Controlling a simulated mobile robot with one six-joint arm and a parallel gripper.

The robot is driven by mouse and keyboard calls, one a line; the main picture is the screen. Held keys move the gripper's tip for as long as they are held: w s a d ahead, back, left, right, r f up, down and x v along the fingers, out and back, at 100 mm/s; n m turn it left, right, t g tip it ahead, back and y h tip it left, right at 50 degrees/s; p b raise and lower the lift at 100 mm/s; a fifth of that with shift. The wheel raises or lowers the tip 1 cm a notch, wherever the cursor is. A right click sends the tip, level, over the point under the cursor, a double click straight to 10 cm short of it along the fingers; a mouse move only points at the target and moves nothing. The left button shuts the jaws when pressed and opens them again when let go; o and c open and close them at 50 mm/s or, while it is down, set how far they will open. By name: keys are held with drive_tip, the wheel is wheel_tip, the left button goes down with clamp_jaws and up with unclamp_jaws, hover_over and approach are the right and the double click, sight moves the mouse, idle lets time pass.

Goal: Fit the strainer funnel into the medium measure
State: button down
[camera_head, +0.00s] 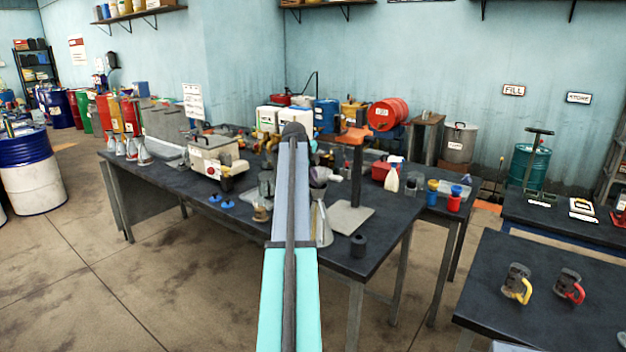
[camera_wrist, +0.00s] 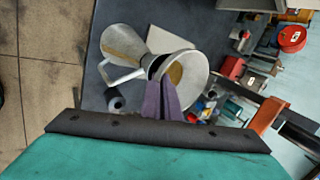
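The strainer funnel (camera_wrist: 189,67) is a grey metal cone with a golden mesh inside, in the wrist view. My gripper (camera_wrist: 163,88) has its purple fingers shut on the funnel's near rim. The medium measure (camera_wrist: 122,43) is a grey metal cone with a pale handle, just beyond the funnel's narrow end. The funnel is lined up with its neck; I cannot tell whether the spout is inside. In the head view the measure (camera_head: 324,231) stands upright near the table's front edge, partly behind my arm, with the funnel (camera_head: 320,175) above it. My fingers are mostly hidden there.
A small dark cup (camera_head: 358,245) stands to the right of the measure.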

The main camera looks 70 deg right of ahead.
drive_tip(key=shift+f+b, duration=0.3)
drive_tip(key=shift+f, duration=0.35)
drive_tip(key=c, duration=1.9)
unclamp_jaws()
drive_tip(key=shift+a, duration=0.1)
drive_tip(key=shift+c, duration=0.2)
drive_tip(key=shift+a, duration=0.1)
drive_tip(key=shift+f, duration=0.15)
drive_tip(key=shift+a, duration=0.1)
drive_tip(key=b+v, duration=0.4)
drive_tip(key=v, duration=1)
drive_tip(key=shift+r, duration=0.35)
drive_tip(key=shift+d, duration=0.2)
